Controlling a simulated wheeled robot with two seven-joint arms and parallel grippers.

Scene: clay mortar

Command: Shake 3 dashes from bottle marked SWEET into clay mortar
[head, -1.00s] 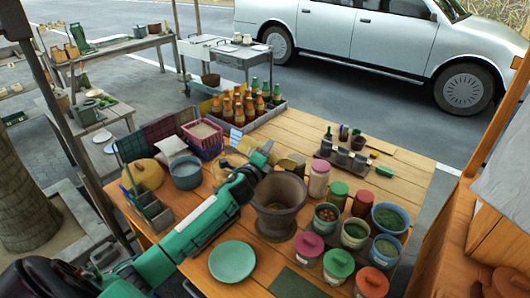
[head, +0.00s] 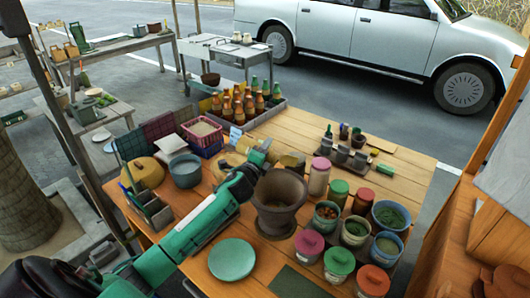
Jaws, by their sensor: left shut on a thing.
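The clay mortar (head: 279,205), a wide brown-grey vessel, stands upright on the wooden table in the middle of the head view. My left gripper (head: 262,154) is just behind and left of its rim, with the green forearm reaching in from the lower left. It is shut on a tan-brown bottle (head: 292,161), which seems to lie nearly sideways near the mortar's back rim. My wrist hides part of the bottle, and no marking on it is readable. Whether anything leaves the bottle cannot be seen. The right gripper is not in view.
A grey crate (head: 278,107) of several bottles stands at the table's back. A green plate (head: 232,260) lies in front. A blue-grey pot (head: 185,171) stands left.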

